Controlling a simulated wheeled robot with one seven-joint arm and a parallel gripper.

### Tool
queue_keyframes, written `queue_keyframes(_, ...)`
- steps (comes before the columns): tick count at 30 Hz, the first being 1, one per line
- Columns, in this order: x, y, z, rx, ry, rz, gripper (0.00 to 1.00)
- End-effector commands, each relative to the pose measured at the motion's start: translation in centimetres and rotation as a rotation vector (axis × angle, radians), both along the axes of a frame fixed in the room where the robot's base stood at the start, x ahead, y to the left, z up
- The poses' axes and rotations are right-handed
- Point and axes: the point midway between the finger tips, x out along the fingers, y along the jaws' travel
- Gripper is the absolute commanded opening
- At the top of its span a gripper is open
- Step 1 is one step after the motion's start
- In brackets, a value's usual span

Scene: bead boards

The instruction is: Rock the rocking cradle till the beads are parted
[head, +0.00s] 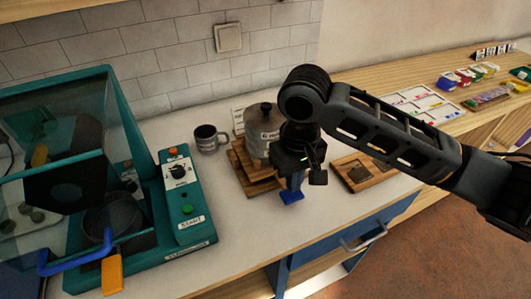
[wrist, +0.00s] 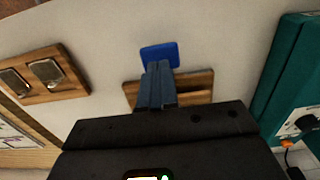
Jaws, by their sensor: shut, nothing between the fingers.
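A stepped wooden stand (head: 243,170) on the white counter carries a grey domed vessel (head: 259,122) with a label; I take this to be the rocking cradle, but cannot be sure. A flat blue tab (head: 291,197) shows at its front; the tab (wrist: 160,52) and a wooden piece (wrist: 198,80) also show in the wrist view. My gripper (head: 293,184) points down in front of the stand, its blue-grey fingers shut and empty. In the wrist view the fingertips (wrist: 158,66) overlap the tab's edge; I cannot tell if they touch it. I see no beads; my gripper hides part of the stand.
A teal machine (head: 190,222) with a clear hood and blue-handled pan stands left. A dark mug (head: 207,139) is behind. A small wooden tray (head: 345,180) with two metal pieces lies right. Bare counter (head: 225,255) lies in front, above a blue drawer (head: 330,245).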

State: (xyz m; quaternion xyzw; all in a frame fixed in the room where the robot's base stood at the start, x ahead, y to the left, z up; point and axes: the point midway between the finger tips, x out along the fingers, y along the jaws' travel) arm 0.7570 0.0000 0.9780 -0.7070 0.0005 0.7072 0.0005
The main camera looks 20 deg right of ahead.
Motion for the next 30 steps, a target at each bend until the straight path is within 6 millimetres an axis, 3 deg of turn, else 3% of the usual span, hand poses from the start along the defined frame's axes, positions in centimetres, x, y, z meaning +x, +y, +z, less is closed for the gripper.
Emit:
queue_keyframes(7, 0.0, 0.0, 0.4, 0.001, -0.001, 0.000, 0.00)
queue_keyframes(24, 0.0, 0.0, 5.4, 0.001, -0.001, 0.002, 0.00)
queue_keyframes(30, 0.0, 0.0, 6.0, -0.001, 0.000, 0.001, 0.00)
